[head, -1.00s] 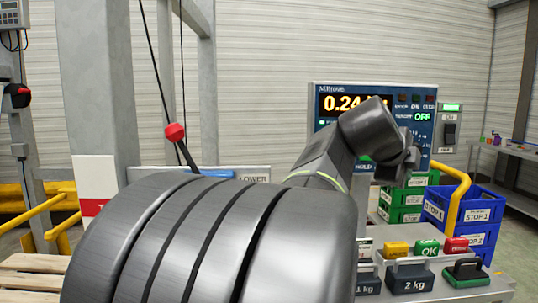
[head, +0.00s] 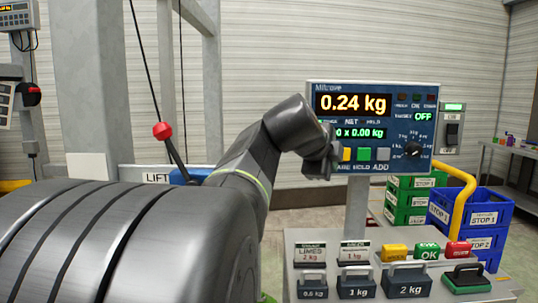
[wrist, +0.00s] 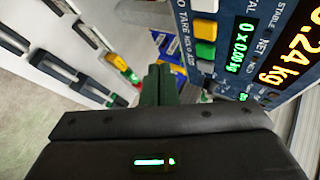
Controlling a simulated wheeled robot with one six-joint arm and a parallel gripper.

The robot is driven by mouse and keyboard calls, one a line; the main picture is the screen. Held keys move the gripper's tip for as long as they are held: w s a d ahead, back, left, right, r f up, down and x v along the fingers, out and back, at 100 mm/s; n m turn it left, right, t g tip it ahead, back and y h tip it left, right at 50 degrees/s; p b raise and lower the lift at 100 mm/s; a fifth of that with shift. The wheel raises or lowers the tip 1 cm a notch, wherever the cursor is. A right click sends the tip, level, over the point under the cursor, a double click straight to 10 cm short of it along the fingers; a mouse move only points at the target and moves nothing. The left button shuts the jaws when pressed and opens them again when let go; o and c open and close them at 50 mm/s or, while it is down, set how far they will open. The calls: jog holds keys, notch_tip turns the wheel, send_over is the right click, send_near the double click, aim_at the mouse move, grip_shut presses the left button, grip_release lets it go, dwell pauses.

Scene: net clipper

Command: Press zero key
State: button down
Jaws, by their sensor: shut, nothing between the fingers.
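The indicator panel (head: 320,90) stands on a post and reads 0.24 kg, with a smaller green line reading 0 x 0.00 kg. Below the readouts are a yellow key (head: 347,154), a green key (head: 364,154) and a grey key; TARE, HOLD and ADD show under the row. The zero key is hidden behind my gripper in the head view. In the wrist view a white key (wrist: 205,5), apparently zero, is at the top edge, above the yellow and green keys. My gripper (head: 328,160) is at the panel's lower left; its shut fingers (wrist: 158,82) appear beside the keys. Contact cannot be told.
A scale bench below holds weights (head: 407,280) and yellow, green and red buttons (head: 427,251). A yellow rail (head: 456,190) and green and blue crates (head: 470,218) stand at right. A lever with a red knob (head: 163,131) is at left.

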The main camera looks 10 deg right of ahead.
jog(key=w+d+p, duration=0.2)
jog(key=w, duration=0.6)
jog(key=shift+w, duration=0.25)
dwell(1.9)
jog(key=shift+w+d, duration=0.15)
jog(key=shift+w, duration=0.25)
jog(key=shift+w+d, duration=0.1)
jog(key=shift+w, duration=0.3)
dwell(0.5)
jog(key=shift+s, duration=0.15)
jog(key=shift+s+a+b, duration=0.2)
jog(key=shift+s+b, duration=0.4)
jog(key=shift+s, duration=0.1)
